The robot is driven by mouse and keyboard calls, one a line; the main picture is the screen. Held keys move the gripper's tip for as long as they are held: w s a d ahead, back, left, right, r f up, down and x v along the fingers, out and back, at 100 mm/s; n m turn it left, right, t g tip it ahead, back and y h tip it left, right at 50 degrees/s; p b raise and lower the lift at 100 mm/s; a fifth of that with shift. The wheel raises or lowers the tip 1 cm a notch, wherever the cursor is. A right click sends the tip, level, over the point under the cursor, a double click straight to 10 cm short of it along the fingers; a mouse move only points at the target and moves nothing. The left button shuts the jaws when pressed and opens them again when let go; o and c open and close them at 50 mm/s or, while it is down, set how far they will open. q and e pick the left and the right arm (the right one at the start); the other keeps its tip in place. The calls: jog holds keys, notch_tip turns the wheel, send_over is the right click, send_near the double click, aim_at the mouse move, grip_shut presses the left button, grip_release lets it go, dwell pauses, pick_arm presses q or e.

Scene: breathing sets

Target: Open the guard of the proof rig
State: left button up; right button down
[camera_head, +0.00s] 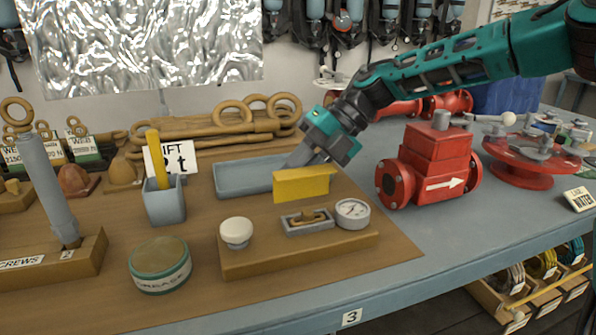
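The proof rig appears to be the low wooden base (300,258) at the front middle. It carries a white knob (236,232), a metal plate with a small brass-coloured lever (307,221) and a round dial gauge (352,213). A yellow guard (303,184) stands raised above the back of the plate, and the lever is uncovered in front of it. My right gripper (300,162) reaches in from the right, with its grey fingers just behind the guard's top edge. The fingertips are partly hidden, so neither contact nor finger gap is clear. My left gripper is not in view.
A grey tray (236,178) lies behind the rig. A grey cup (164,201) with a yellow stick and a grease tin (160,265) stand to the left. A red valve (437,165) stands on the right.

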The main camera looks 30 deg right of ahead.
jog(key=shift+w+r, duration=0.1)
jog(key=shift+r, duration=0.05)
jog(key=c, duration=1)
grip_release()
jog(key=shift+c, duration=0.2)
jog(key=p+v, duration=0.1)
jog(key=v, duration=1.2)
